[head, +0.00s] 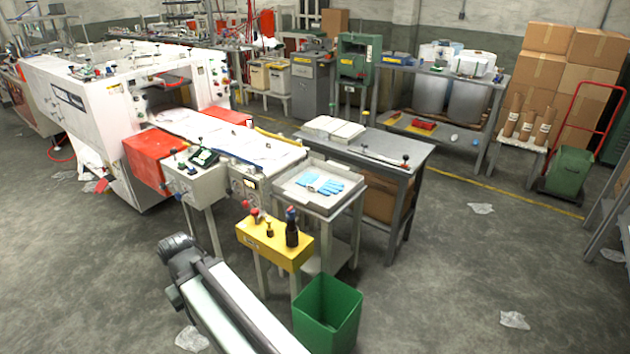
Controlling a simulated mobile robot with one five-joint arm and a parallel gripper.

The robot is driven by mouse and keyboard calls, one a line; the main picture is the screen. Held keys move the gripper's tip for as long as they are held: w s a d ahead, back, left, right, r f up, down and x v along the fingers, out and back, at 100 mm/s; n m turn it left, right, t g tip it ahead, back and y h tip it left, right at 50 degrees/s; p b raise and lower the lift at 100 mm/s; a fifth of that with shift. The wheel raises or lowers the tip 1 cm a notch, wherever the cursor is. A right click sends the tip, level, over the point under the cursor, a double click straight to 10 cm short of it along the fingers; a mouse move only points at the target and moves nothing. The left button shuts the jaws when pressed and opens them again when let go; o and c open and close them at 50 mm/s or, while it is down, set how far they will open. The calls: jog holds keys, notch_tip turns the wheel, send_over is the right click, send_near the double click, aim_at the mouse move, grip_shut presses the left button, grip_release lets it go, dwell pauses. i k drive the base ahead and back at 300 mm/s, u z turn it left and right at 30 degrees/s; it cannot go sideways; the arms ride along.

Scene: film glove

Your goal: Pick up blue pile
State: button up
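The blue pile (322,184) looks like a few light-blue gloves lying flat and overlapping. It rests in a shallow grey tray (290,191) on top of a small grey stand, near the middle of the head view. Part of my arm shows at the bottom, left of the green bin, ending in a dark joint. No fingers can be made out, so my gripper is not in view.
A white machine (90,110) fills the left, and a grey table (375,150) stands behind. Floor at the right is mostly clear.

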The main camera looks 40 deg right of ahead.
aim_at(317, 185)
jog(key=u, duration=0.05)
jog(key=i, duration=3.25)
jog(key=z, duration=1.6)
jog(key=i, duration=0.5)
jog(key=u, duration=0.1)
